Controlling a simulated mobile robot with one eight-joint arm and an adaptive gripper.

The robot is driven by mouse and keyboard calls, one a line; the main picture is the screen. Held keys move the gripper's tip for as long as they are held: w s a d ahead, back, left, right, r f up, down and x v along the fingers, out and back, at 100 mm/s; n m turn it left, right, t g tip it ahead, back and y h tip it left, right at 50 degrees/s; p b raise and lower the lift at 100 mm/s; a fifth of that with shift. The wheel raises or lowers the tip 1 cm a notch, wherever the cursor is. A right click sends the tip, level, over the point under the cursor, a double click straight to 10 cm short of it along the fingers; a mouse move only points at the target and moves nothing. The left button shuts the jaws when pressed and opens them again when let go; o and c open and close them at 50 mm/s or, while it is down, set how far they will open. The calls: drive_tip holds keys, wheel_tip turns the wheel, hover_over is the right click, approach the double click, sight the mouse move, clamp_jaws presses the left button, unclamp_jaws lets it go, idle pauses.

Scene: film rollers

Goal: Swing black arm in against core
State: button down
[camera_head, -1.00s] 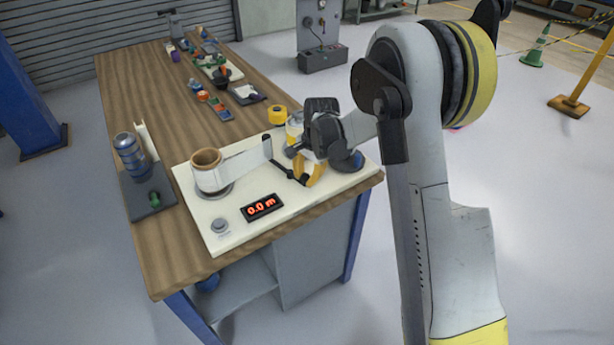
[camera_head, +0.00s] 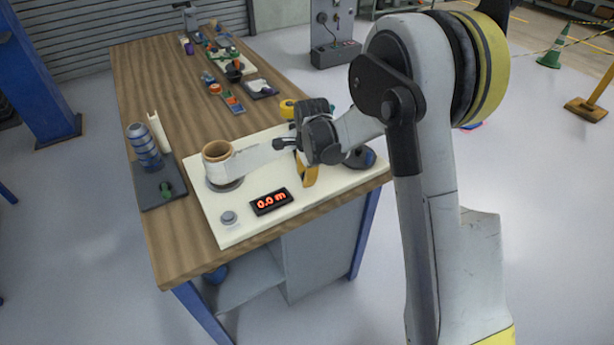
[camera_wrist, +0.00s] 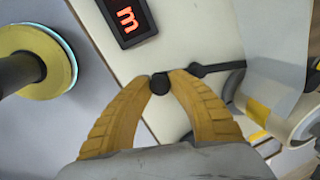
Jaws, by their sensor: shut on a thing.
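The core (camera_head: 217,163) is a brown cardboard tube wound with white film, upright on the cream board (camera_head: 236,228). A white film strip (camera_head: 255,158) runs from it towards my gripper. The black arm shows beside the strip in the head view (camera_head: 284,143), partly hidden by my gripper. In the wrist view the black arm (camera_wrist: 218,68) runs to the right, close to the film. My gripper (camera_wrist: 160,83), with yellow fingers, is shut on a round black knob between its fingertips. In the head view the yellow fingers (camera_head: 307,172) reach down over the board, right of the core.
A display (camera_head: 271,201) reading 0.0 m and a grey button (camera_head: 229,217) sit at the board's front. Small parts lie farther back on the wooden table (camera_head: 150,85).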

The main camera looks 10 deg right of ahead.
idle(0.3)
drive_tip(key=c, duration=1.2)
unclamp_jaws()
drive_tip(key=shift+o, duration=0.2)
drive_tip(key=shift+r, duration=0.1)
wheel_tip(320, 180, up, 12)
drive_tip(key=s, duration=0.2)
drive_tip(key=shift+s, duration=0.15)
drive_tip(key=shift+d, duration=0.15)
